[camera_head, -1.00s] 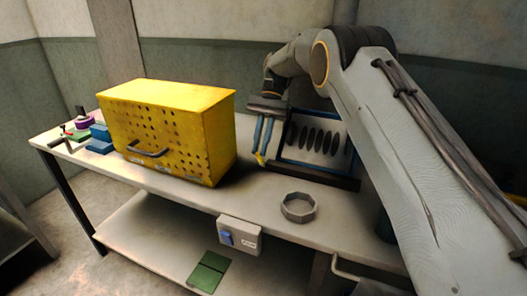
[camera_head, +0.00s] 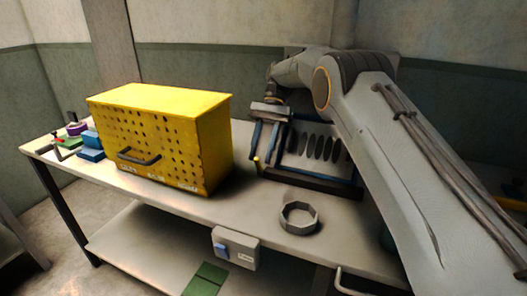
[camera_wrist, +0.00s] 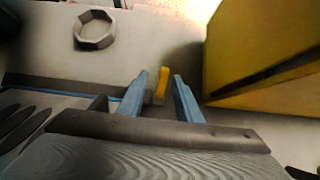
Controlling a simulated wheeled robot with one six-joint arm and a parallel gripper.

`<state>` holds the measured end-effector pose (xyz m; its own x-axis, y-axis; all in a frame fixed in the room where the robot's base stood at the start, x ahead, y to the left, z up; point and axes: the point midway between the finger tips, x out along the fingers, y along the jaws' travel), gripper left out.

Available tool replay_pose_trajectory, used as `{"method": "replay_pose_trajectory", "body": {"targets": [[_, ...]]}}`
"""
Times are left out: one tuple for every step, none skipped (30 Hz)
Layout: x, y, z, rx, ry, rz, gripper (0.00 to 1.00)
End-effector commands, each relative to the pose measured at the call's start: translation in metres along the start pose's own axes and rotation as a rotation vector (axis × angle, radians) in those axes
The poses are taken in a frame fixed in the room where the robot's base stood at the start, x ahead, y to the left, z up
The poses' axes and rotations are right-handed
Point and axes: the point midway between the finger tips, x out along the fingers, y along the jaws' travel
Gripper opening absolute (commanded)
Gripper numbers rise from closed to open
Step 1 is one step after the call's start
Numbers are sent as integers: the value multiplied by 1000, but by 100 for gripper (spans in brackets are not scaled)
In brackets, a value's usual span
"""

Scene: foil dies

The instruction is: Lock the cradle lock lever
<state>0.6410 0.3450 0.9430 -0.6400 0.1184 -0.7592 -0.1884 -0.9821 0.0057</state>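The cradle (camera_head: 310,183) is a tilted dark and blue rack holding several dark discs, at the back of the bench. Its front bar (camera_wrist: 60,88) and some discs show at the left of the wrist view. The lock lever (camera_wrist: 162,84) has a yellow tip, which also shows small in the head view (camera_head: 257,165), at the cradle's left end. My gripper (camera_wrist: 160,75) has two blue fingers spread apart, with the yellow tip between their ends. Narrow gaps show on both sides of the tip. In the head view my gripper (camera_head: 264,155) points down at the lever. The lever's base is hidden.
A yellow perforated box (camera_head: 165,140) stands close to the left of my gripper. A grey ring (camera_head: 299,230) lies on the bench in front of the cradle. A switch box (camera_head: 235,249) hangs on the bench's front edge. Small blue blocks (camera_head: 90,147) sit far left.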

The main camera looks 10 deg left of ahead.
Motion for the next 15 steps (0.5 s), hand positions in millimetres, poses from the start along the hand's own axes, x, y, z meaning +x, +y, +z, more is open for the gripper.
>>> {"method": "replay_pose_trajectory", "body": {"targets": [[0, -2, 2, -3, 1, 1, 31], [0, -2, 2, -4, 1, 1, 31], [0, -3, 3, -5, 1, 1, 31], [0, -3, 3, -5, 1, 1, 31], [0, -3, 3, -6, 1, 1, 31], [-1, -3, 4, -6, 1, 0, 31], [-2, -4, 4, -6, 1, 0, 31], [-3, -4, 5, -6, 1, 0, 31], [-5, -4, 7, -7, 2, 0, 31], [-7, -4, 8, -7, 2, 0, 31], [-9, -4, 11, -7, 2, -1, 31], [-14, -4, 14, -8, 4, -1, 31], [-17, -5, 18, -9, 4, -1, 31], [-21, -4, 21, -10, 4, -1, 31], [-27, -5, 26, -10, 5, -1, 31]]}}
